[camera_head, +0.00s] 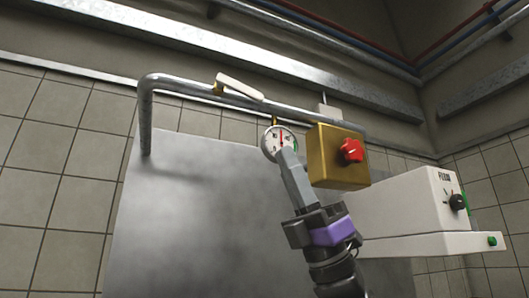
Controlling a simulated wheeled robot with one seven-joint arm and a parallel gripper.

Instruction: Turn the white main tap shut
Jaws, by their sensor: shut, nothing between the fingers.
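The white main tap (240,88) is a pale lever on the grey metal pipe (180,82), left of centre near the top. Its lever slants down to the right, nearly along the pipe, with a small brass-coloured part at its left end. My gripper (288,155) points up, with its grey fingers together and nothing seen between them. Its tips are below and to the right of the tap, apart from it in the picture. They overlap the lower right edge of a round white gauge (273,140); I cannot tell whether they touch it.
A brass-coloured box (324,160) with a red knob (351,151) is close to the right of my fingers. A white machine (400,212) with a black knob (457,202) stands at right. A grey metal panel (190,220) is behind, below the pipe. Left of my gripper is open.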

